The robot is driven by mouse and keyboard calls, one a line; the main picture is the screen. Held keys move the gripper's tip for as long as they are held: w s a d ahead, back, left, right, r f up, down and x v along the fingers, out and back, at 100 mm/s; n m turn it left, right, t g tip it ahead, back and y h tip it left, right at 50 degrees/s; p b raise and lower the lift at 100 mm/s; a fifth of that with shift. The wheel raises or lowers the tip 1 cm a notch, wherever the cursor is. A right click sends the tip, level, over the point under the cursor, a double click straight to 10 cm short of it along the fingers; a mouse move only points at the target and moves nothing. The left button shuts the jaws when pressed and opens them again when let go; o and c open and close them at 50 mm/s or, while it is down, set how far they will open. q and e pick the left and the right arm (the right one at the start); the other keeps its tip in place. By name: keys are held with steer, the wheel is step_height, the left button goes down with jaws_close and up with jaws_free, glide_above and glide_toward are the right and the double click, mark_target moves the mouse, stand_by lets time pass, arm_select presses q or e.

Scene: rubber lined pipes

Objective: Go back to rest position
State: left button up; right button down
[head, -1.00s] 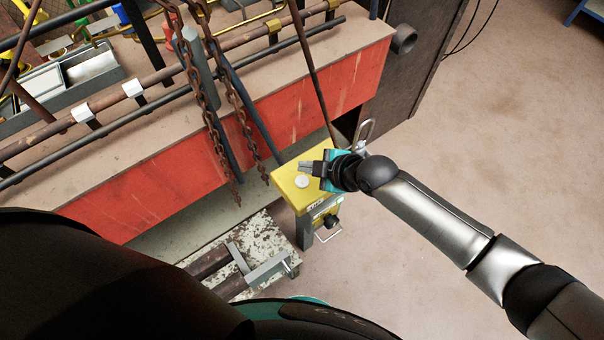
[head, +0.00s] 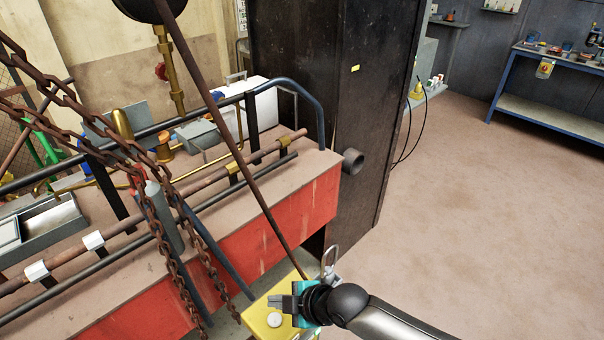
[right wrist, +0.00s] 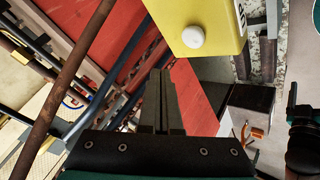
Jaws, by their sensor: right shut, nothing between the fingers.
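My right gripper (head: 279,300) is at the bottom middle of the head view, its arm coming in from the lower right. Its fingers are together and hold nothing. It is over or beside the yellow box (head: 262,318) with a round white button (head: 274,320); I cannot tell the height between them. In the right wrist view the closed fingers (right wrist: 160,100) point up the picture, and the yellow box (right wrist: 205,12) with its white button (right wrist: 193,37) lies beyond the fingertips, apart from them. My left gripper is not in view.
A red-sided bench (head: 235,255) with pipes and rails stands at the left. Rusty chains (head: 150,205) and a slanted rusty rod (head: 232,140) hang near the gripper. A dark cabinet (head: 300,90) stands behind. The floor (head: 480,230) at the right is clear up to a blue workbench (head: 545,112).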

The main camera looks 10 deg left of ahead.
steer(key=s+r+m, duration=0.4)
steer(key=s+m, duration=0.2)
steer(key=s+d+r+m+h, duration=0.1)
steer(key=s+d+m+h, duration=0.45)
steer(key=d, duration=0.75)
steer(key=s+d+m+h, duration=0.3)
steer(key=s+d+m, duration=0.3)
steer(key=d+m, duration=0.5)
step_height(320, 180, down, 26)
steer(key=s+d+n+g+b, duration=0.2)
steer(key=n+b, duration=0.1)
steer(key=b, duration=0.2)
steer(key=s+d+f+b, duration=0.1)
steer(key=s+f+b, duration=0.1)
steer(key=s+f, duration=0.5)
steer(key=s+d+f+g+b, duration=0.1)
steer(key=s+f+b, duration=0.2)
steer(key=s+f, duration=0.5)
step_height(320, 180, down, 4)
steer(key=shift+s+d+f, duration=0.15)
steer(key=shift+s+d, duration=0.05)
steer(key=shift+d, duration=0.15)
